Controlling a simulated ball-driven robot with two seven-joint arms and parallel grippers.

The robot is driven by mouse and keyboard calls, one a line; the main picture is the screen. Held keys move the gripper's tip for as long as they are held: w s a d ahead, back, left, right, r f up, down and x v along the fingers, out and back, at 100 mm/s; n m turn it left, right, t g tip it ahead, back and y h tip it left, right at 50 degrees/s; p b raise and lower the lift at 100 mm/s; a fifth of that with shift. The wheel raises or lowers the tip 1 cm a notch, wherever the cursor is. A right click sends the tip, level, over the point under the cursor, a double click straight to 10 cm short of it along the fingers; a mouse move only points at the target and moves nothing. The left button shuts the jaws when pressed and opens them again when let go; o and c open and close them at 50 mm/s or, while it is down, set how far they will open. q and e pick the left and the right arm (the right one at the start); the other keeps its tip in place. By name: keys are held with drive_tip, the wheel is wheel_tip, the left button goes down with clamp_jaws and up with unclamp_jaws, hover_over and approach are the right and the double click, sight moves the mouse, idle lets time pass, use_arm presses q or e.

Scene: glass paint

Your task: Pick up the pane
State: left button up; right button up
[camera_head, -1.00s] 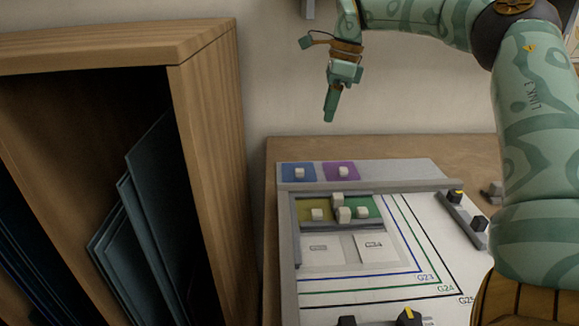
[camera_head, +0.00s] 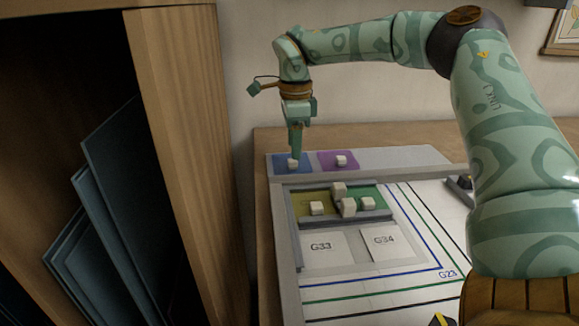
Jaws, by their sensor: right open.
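A blue pane (camera_head: 280,161) with a small white knob (camera_head: 293,163) lies flat at the back left of the grey board (camera_head: 400,160). A purple pane (camera_head: 328,166) with a like knob lies to its right. Olive (camera_head: 300,207) and green (camera_head: 370,195) panes with white knobs lie in the framed corner in front. My right gripper (camera_head: 296,156) points down directly over the blue pane, its tips at the knob. It is open, but the gap between its fingers is hard to see. Whether it touches the knob is unclear. My left gripper is out of view.
A wooden rack (camera_head: 178,95) with several dark sheets (camera_head: 125,175) stands at the left. Cards G33 (camera_head: 322,247) and G34 (camera_head: 385,241) lie on the board before the olive and green panes. My right arm hides the board's right side.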

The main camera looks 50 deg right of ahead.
sight(291, 159)
wheel_tip(291, 159, down, 4)
drive_tip(key=shift+r+b, duration=0.2)
drive_tip(key=shift+b, duration=0.2)
drive_tip(key=shift+f, duration=0.3)
drive_tip(key=shift+r, duration=0.15)
drive_tip(key=shift+c, duration=0.9)
clamp_jaws()
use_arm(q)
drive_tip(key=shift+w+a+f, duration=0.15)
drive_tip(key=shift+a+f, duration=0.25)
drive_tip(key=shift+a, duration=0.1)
